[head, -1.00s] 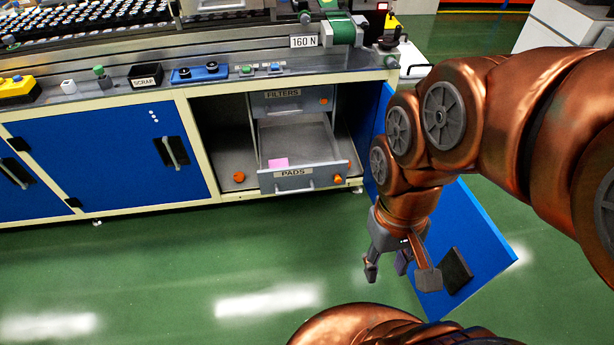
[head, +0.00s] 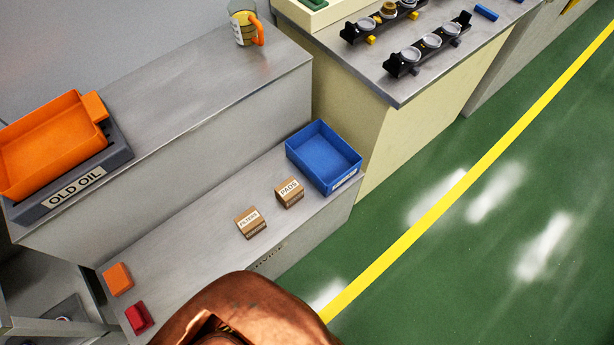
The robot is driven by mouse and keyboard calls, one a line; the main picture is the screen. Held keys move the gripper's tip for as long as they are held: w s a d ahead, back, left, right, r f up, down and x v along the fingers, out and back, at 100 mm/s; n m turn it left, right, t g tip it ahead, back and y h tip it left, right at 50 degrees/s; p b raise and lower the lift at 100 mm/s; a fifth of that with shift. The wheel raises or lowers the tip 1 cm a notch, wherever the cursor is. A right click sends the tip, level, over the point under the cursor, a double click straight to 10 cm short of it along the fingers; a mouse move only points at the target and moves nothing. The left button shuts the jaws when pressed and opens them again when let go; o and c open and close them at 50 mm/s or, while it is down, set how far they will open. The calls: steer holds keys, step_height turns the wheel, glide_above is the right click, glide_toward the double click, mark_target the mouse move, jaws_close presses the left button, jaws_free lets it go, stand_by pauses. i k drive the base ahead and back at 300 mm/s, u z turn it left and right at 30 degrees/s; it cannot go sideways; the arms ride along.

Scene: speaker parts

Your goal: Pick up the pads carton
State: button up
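The pads carton (head: 289,192) is a small brown cardboard box with a white label reading PADS. It stands on the lower grey metal shelf (head: 190,240), in the middle of the view. A similar carton, the filters carton (head: 250,222), stands just to its left and nearer, apart from it. Nothing touches the pads carton. My gripper is outside the view; only a copper-coloured part of my own body shows at the bottom.
A blue bin (head: 325,160) stands right of the pads carton on the same shelf. An orange block (head: 118,279) and a red block (head: 139,318) lie at the shelf's left end. Above is a higher counter (head: 190,95) with an orange tray (head: 50,145) and a jug (head: 243,25). Green floor is clear at right.

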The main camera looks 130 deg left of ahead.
mark_target(288, 193)
steer(key=u, duration=4.2)
steer(key=k, duration=0.5)
steer(key=u, duration=1.95)
steer(key=i, duration=0.75)
steer(key=z, duration=1.65)
